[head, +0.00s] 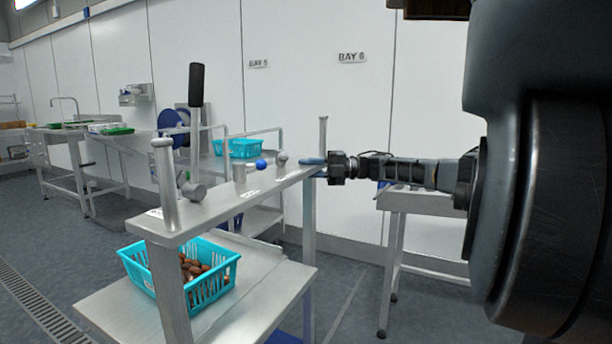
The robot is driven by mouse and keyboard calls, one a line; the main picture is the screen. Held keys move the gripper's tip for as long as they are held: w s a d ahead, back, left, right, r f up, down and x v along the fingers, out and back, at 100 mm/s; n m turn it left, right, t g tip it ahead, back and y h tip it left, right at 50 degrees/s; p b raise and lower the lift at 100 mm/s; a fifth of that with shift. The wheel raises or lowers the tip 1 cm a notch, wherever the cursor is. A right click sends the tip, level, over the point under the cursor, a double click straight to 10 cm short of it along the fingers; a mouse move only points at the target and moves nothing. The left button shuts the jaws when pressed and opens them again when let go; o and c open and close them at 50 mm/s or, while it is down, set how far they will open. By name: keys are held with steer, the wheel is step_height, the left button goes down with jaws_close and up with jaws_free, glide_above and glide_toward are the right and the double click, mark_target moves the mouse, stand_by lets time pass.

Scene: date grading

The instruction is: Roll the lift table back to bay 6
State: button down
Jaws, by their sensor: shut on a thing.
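The lift table (284,297) stands in the foreground, with a steel platform and a raised steel crossbar (224,206) carried on posts. A black-gripped lever, a blue knob and small labels show on or near the crossbar. A teal basket (137,268) of brown dates sits on the platform. My gripper (314,162) reaches in from the right and is shut on the lift table at the crossbar's far right end, by an upright post. The exact grip is small and partly hidden. The BAY 6 sign (351,57) is on the white wall behind.
Another bay sign (258,64) hangs further left, its number blurred. Below it, another teal basket (238,148) stands on a steel table. A steel stand (425,203) is behind my arm at right. A sink bench (62,135) is far left. A floor drain (38,310) runs at lower left.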

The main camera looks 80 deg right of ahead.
steer(key=c, duration=1.2)
jaws_free()
steer(key=shift+s+a+f, duration=0.1)
steer(key=shift+s+f, duration=0.1)
steer(key=shift+s, duration=0.05)
steer(key=o, duration=0.4)
steer(key=shift+w+r, duration=0.15)
steer(key=s, duration=0.5)
steer(key=s+d, duration=0.1)
steer(key=s, duration=0.1)
steer(key=shift+s, duration=0.4)
